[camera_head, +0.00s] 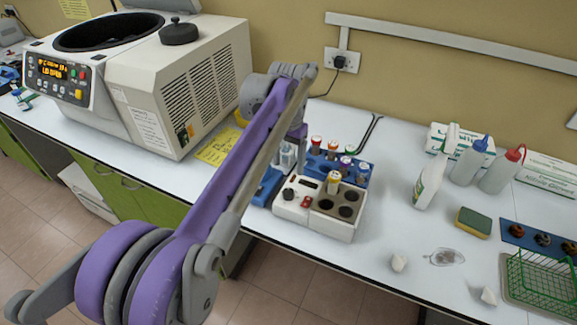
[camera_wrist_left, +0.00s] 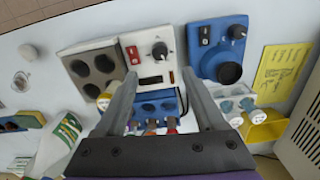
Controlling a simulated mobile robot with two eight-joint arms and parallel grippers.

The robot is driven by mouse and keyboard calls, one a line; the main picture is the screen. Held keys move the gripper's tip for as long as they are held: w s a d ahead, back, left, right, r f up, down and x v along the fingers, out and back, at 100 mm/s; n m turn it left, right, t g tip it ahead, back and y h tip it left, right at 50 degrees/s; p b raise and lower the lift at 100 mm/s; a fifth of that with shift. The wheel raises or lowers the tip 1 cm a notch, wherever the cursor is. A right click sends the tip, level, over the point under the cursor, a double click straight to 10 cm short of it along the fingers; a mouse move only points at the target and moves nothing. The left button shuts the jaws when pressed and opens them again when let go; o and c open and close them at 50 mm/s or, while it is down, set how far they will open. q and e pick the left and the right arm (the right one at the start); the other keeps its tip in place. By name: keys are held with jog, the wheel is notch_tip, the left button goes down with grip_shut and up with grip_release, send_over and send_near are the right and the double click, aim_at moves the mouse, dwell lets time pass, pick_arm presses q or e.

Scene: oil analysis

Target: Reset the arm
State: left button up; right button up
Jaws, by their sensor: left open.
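My left arm (camera_head: 225,190), purple and grey, reaches from the lower left up over the bench in the head view. Its forearm hides most of its gripper there. In the left wrist view my left gripper (camera_wrist_left: 162,82) has two grey fingers spread apart with nothing between them. The fingers are above the bench devices, over a blue tube rack (camera_wrist_left: 155,107) and the white control panel (camera_wrist_left: 152,55) of a small block device. My right gripper is not in view.
The block device (camera_head: 295,205) holds one yellow-capped tube (camera_head: 333,183). Behind it is a blue rack (camera_head: 352,172) of capped tubes. A large centrifuge (camera_head: 190,80) stands left. Bottles (camera_head: 468,160), a sponge (camera_head: 473,222) and a green basket (camera_head: 540,280) are right. Bare bench (camera_head: 390,225) lies between.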

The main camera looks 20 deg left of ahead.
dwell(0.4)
pick_arm(q)
jog(key=s+d+f+t, duration=0.1)
jog(key=s+f, duration=0.3)
jog(key=s, duration=0.4)
jog(key=s+d+f+n+t, duration=0.1)
jog(key=s+d+f+t, duration=0.1)
jog(key=s+f, duration=0.3)
jog(key=s+d+f+t, duration=0.1)
jog(key=s+f, duration=0.3)
jog(key=s, duration=0.6)
jog(key=shift+s+d+f+t, duration=0.35)
jog(key=shift+t, duration=0.35)
